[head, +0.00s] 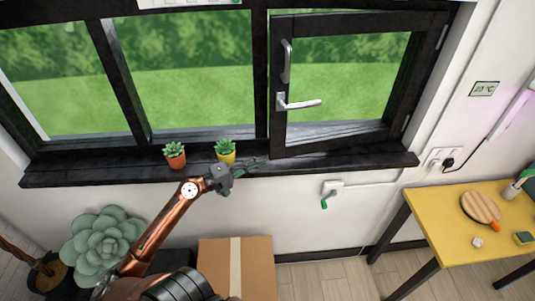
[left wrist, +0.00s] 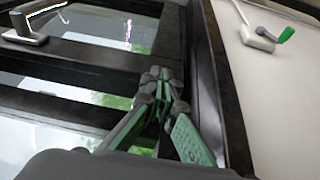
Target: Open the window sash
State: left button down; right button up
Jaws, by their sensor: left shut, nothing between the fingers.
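The window sash (head: 340,142) is the black-framed right-hand pane, with hinges on its right side. Its lower edge looks slanted against the frame, as if ajar, but I cannot tell how far. A silver lever handle (head: 298,103) on its left stile points right, roughly level. A silver upright pull (head: 286,62) is above it. The lever also shows at the upper left of the left wrist view (left wrist: 25,32). My left gripper (head: 258,163) is at the sill, just left of the sash's lower left corner. Its fingers (left wrist: 163,75) are shut and empty, apart from the lever.
Two small potted succulents, one in an orange pot (head: 176,160) and one in a yellow pot (head: 227,158), stand on the black sill (head: 100,173) close to my left gripper. A green-knobbed crank (head: 328,194) sticks out below. A cardboard box (head: 258,262) and yellow table (head: 440,225) stand lower.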

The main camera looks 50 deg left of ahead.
aim_at(272, 157)
pick_arm(q)
jog(key=s+a+f+n+y+b, duration=0.1)
jog(key=s+a+n+y, duration=0.1)
jog(key=s+a, duration=0.3)
jog(key=w, duration=0.3)
jog(key=w+d+p, duration=0.1)
jog(key=w, duration=0.2)
jog(key=w+p, duration=0.1)
jog(key=w, duration=0.2)
jog(key=shift+d, duration=0.2)
jog(key=shift+w+f, duration=0.15)
jog(key=shift+w, duration=0.4)
jog(key=shift+d, duration=0.15)
jog(key=s+d+p, duration=0.2)
jog(key=d+p, duration=0.1)
jog(key=shift+d, duration=0.15)
